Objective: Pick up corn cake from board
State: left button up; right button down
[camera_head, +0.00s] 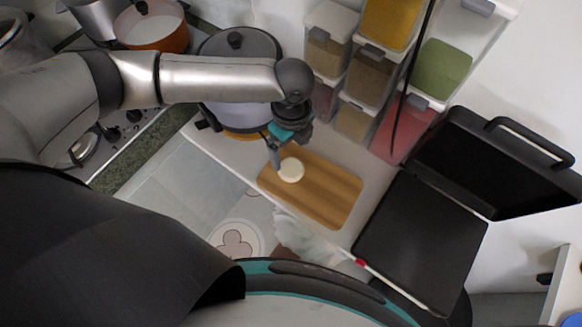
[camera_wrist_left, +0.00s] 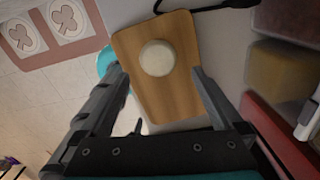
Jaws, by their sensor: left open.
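The corn cake (camera_head: 291,169) is a small pale round disc lying on the wooden board (camera_head: 330,196), near the board's left end in the head view. In the left wrist view the corn cake (camera_wrist_left: 157,58) lies on the board (camera_wrist_left: 180,100), ahead of the fingers. My left gripper (camera_head: 276,158) is over the board's left end, close beside the cake. In the left wrist view my left gripper (camera_wrist_left: 158,82) has its two fingers spread wide with nothing between them. My right gripper is not in view.
An open black grill (camera_head: 420,235) stands right of the board. Spice dispensers (camera_head: 365,75) stand against the wall behind it. A lidded pot (camera_head: 238,50) and an orange pot (camera_head: 152,28) are at the back left. A crumpled clear bag (camera_head: 300,235) lies before the board.

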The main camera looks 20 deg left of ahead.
aim_at(291, 168)
pick_arm(q)
jog(key=f, duration=0.7)
jog(key=shift+s+d+f, duration=0.1)
jog(key=shift+s+f, duration=0.2)
jog(key=c, duration=1.3)
